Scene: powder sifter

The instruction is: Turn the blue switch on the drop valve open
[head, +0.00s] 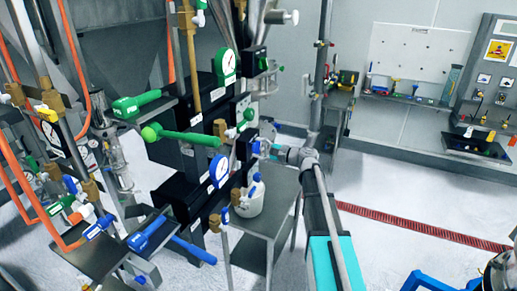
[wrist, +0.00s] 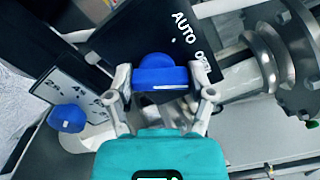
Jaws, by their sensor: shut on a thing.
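The blue switch (wrist: 160,78) sits at the middle of the wrist view, on a black box (wrist: 205,62) with white lettering "AUTO" and what looks like "OPEN". My gripper (wrist: 160,88) has one finger on each side of the switch and is shut on it. The switch's base and the exact contact are partly hidden. In the head view, the switch (head: 262,147) is a small blue patch near the middle, with my gripper (head: 276,151) at it, reaching in from the right.
A blue knob (wrist: 67,118) is at left in the wrist view, and a ribbed metal pipe fitting (wrist: 268,62) at right. In the head view, green handles (head: 180,135), blue handles (head: 150,232) and gauges crowd the left.

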